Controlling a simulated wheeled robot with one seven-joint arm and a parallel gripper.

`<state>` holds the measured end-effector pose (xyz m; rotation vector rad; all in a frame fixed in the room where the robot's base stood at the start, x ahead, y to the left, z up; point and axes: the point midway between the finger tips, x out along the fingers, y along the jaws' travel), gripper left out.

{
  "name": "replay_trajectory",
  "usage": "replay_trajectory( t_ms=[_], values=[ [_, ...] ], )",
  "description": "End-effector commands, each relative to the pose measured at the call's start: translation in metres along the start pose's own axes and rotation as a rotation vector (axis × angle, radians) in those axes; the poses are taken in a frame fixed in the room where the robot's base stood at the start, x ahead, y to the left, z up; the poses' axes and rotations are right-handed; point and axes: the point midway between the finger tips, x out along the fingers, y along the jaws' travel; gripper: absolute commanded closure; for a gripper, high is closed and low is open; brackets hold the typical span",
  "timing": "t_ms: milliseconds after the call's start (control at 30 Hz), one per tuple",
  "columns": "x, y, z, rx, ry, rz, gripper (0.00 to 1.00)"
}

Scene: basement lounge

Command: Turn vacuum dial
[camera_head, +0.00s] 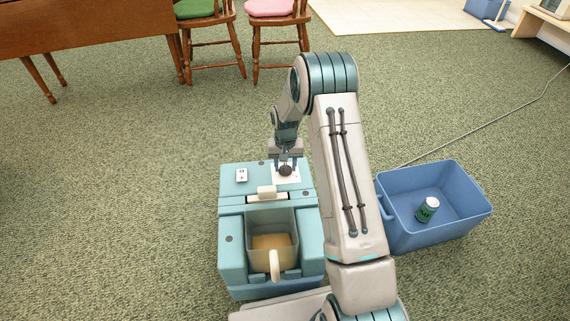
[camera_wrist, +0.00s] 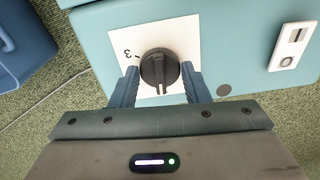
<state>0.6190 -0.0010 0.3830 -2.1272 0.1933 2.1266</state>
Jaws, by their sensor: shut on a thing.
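The vacuum is a teal boxy machine (camera_head: 229,203) on the carpet, with a clear container (camera_head: 286,222) of tan contents and a pale handle at its front. Its black dial (camera_wrist: 159,68) sits on a white plate (camera_wrist: 190,32) on the top. A mark like a "3" shows on the plate left of the dial in the wrist view. My gripper (camera_head: 285,168) reaches down from above onto the dial. In the wrist view my gripper (camera_wrist: 159,84) has one finger on each side of the dial and is shut on it. The dial's ridge points roughly up and down there.
A blue bin (camera_head: 391,217) with a green can (camera_head: 428,209) inside stands right of the vacuum. A small white switch panel (camera_head: 241,175) is on the vacuum's top left. A grey cord (camera_head: 487,118) runs across the carpet. Wooden chairs (camera_head: 240,55) stand behind; carpet at left is clear.

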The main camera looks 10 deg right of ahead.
Motion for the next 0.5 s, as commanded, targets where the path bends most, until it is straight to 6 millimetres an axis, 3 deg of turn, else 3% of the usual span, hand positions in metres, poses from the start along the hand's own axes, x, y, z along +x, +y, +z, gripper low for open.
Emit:
replay_trajectory(
  t_ms=[500],
  values=[
    [-0.0025,-0.0006,0.0004,0.444,0.0,0.001,0.81]
  ],
)
